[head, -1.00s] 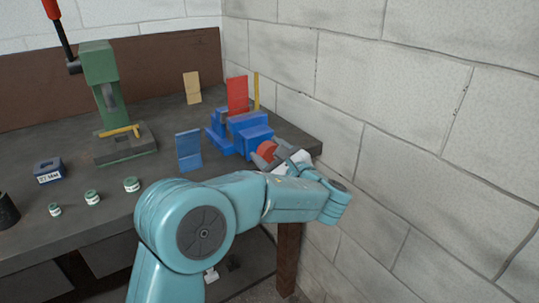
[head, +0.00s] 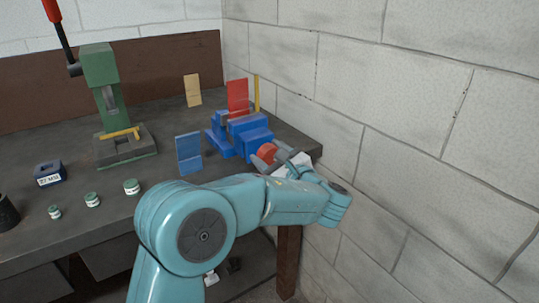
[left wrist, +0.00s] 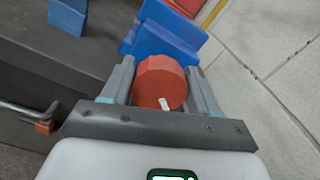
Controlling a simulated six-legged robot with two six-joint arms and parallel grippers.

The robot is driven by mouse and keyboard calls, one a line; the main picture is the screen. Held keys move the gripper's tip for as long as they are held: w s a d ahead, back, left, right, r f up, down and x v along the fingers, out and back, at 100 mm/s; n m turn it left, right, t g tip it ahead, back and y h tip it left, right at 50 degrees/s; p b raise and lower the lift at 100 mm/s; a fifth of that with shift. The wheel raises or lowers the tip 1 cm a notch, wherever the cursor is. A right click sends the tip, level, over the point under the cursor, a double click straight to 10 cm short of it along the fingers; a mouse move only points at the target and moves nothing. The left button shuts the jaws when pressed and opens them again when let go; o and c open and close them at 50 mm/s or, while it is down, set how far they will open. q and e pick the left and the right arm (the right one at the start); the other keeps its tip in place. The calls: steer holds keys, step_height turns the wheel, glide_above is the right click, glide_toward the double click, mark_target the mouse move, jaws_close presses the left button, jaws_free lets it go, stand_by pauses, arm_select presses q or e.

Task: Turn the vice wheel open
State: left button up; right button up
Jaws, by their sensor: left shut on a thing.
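The blue vice (head: 241,131) stands on the bench near its right end, with its red wheel (head: 267,152) facing the front edge. In the left wrist view the red wheel (left wrist: 160,82) has a white mark at its lower right rim, and the blue vice body (left wrist: 165,38) is behind it. My left gripper (head: 268,158) reaches the wheel from the front right. In the left wrist view its two grey fingers (left wrist: 160,85) lie on either side of the wheel, shut on it. My right gripper is not in view.
A green press (head: 105,95) stands at the back left of the bench (head: 60,215). A blue plate (head: 189,152) stands left of the vice; red (head: 238,95) and tan (head: 192,90) plates are behind. The block wall (head: 400,130) is close on the right.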

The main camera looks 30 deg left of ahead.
arm_select(q)
steer(key=shift+a+r, duration=0.1)
steer(key=shift+r, duration=0.2)
steer(key=o, duration=1)
steer(key=shift+f, duration=0.1)
steer(key=shift+f, duration=0.1)
steer(key=shift+s+d, duration=0.15)
steer(key=shift+d, duration=0.3)
steer(key=v, duration=1.5)
steer(key=shift+s+d+p, duration=0.15)
steer(key=shift+p, duration=0.15)
